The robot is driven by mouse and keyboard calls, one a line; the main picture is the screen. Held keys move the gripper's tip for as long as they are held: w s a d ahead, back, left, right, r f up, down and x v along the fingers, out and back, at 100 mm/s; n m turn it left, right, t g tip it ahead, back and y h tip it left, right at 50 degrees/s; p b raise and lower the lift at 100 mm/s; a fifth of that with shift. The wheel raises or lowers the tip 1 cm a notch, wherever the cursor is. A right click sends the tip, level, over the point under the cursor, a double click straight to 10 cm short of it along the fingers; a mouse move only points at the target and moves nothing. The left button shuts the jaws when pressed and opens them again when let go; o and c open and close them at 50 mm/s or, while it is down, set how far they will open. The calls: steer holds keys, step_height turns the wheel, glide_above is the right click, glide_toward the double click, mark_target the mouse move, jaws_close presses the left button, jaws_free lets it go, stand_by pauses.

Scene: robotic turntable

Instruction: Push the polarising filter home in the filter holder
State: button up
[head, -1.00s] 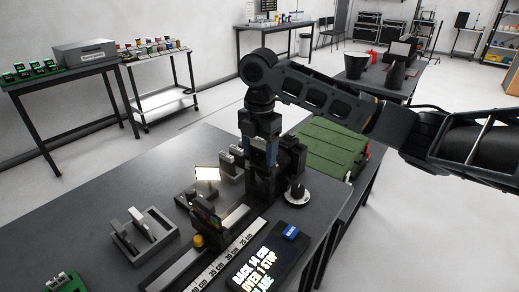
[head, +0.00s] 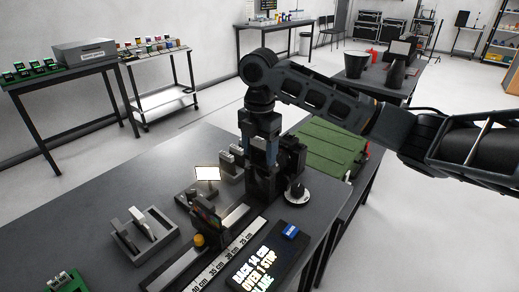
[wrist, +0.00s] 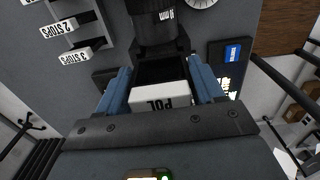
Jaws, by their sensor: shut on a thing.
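The polarising filter (wrist: 158,97) has a pale edge marked "POL" and shows in the wrist view between two blue fingers. My gripper (wrist: 160,90) is shut on it. In the head view my gripper (head: 261,160) points down over the black filter holder (head: 261,188), and its fingers hide the filter. In the wrist view the black filter holder (wrist: 160,68) lies just beyond the filter. The filter lines up with it, but I cannot tell how deep it sits.
Filters marked "2 STOPS" (wrist: 60,28) and "3 STOPS" (wrist: 82,54) stand beside the holder. A lit display (head: 262,262), a ruler (head: 222,256) and a grey tray (head: 128,245) lie nearby. A white dial (head: 298,193) is right of the holder. The left tabletop is mostly bare.

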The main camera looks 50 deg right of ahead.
mark_target(259, 140)
steer(key=shift+f+b, duration=1.15)
steer(key=shift+f, duration=0.85)
steer(key=o, duration=1.1)
steer(key=shift+r, duration=0.15)
step_height(259, 140, up, 8)
steer(key=shift+f+b, duration=0.25)
steer(key=shift+b, duration=0.05)
